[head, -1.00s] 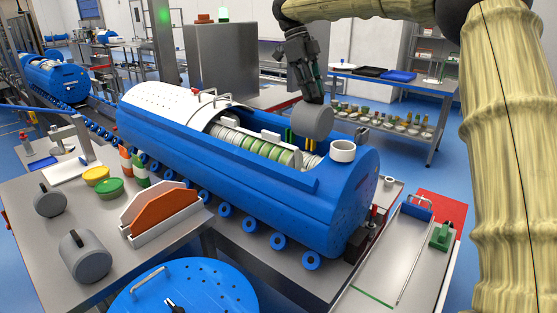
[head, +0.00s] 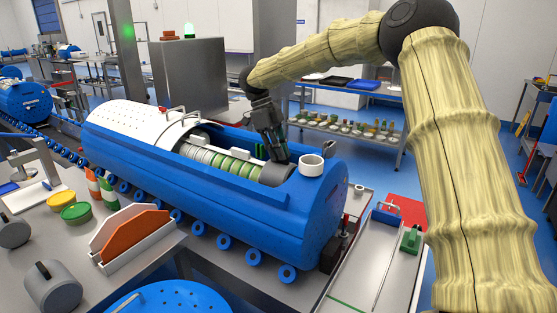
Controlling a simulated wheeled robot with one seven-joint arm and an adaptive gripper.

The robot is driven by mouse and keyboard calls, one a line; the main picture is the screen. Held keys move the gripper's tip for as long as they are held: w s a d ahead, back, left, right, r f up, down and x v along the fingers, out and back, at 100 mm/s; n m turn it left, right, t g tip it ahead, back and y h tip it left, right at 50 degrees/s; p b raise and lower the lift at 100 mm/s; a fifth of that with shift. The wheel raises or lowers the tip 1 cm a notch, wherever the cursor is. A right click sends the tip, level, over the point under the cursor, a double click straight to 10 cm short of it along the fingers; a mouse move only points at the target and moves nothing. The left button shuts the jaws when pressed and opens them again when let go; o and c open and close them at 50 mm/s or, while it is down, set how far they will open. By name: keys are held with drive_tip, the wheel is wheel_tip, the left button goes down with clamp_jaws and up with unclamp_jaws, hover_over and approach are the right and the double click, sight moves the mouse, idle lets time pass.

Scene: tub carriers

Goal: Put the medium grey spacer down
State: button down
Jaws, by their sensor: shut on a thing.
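My gripper (head: 277,155) is shut on the medium grey spacer (head: 274,175), a grey cylinder. The spacer is down inside the open top of the blue tub carrier (head: 250,215), near its right end, to the right of a row of pale and green discs (head: 222,162). The gripper fingers and the carrier's near edge hide part of the spacer. I cannot tell whether it rests on the carrier's floor or touches the discs.
A white ring (head: 312,165) stands on the carrier's top, just right of the opening.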

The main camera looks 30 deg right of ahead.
sight(278, 162)
drive_tip(key=shift+f, duration=1.55)
drive_tip(key=c, duration=1.5)
unclamp_jaws()
drive_tip(key=shift+f, duration=0.15)
drive_tip(key=b+v, duration=0.2)
drive_tip(key=v, duration=1)
drive_tip(key=shift+a, duration=0.1)
